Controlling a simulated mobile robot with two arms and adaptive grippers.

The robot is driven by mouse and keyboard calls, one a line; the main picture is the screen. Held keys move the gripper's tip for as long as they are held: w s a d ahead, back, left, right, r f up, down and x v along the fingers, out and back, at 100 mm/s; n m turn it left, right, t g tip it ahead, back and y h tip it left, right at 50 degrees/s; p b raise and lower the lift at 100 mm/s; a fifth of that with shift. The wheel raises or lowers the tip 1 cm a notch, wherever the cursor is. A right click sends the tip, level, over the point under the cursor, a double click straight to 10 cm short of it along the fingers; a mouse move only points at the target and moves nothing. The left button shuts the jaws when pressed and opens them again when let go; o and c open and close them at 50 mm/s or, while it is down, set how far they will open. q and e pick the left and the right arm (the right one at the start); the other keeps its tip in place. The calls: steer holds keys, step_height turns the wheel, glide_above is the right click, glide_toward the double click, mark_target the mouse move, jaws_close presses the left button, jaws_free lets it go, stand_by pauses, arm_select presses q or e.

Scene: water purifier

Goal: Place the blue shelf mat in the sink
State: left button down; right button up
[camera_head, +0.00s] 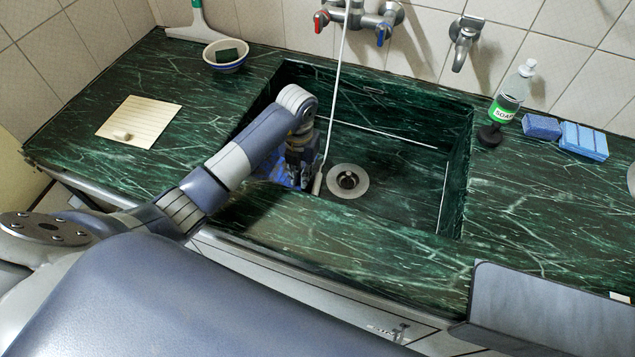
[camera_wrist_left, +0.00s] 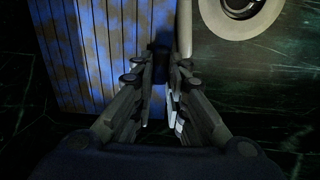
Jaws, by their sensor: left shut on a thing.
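The blue shelf mat (camera_head: 268,165) is in the sink (camera_head: 405,180), at its left side; my left arm and gripper hide much of it. In the left wrist view the mat (camera_wrist_left: 95,50) shows as blue slats with brownish patches, just left of the fingers. My left gripper (camera_head: 300,180) is down inside the sink, left of the drain. In the wrist view its fingers (camera_wrist_left: 160,65) are shut on the mat's right edge, though the contact is dark. I cannot tell whether the mat lies flat on the sink floor. My right gripper is out of view.
A round drain (camera_head: 348,181) and a hanging white hose (camera_head: 335,100) are right beside the left gripper. Taps (camera_head: 360,15) are above the sink. A bowl (camera_head: 226,55) and beige mat (camera_head: 139,120) stand left; a soap bottle (camera_head: 507,100) and blue sponges (camera_head: 583,140) right.

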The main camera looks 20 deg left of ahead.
arm_select(q)
steer(key=shift+f, duration=3.2)
steer(key=c, duration=1.9)
jaws_free()
step_height(320, 180, up, 12)
steer(key=shift+d+r, duration=0.1)
steer(key=shift+r, duration=0.05)
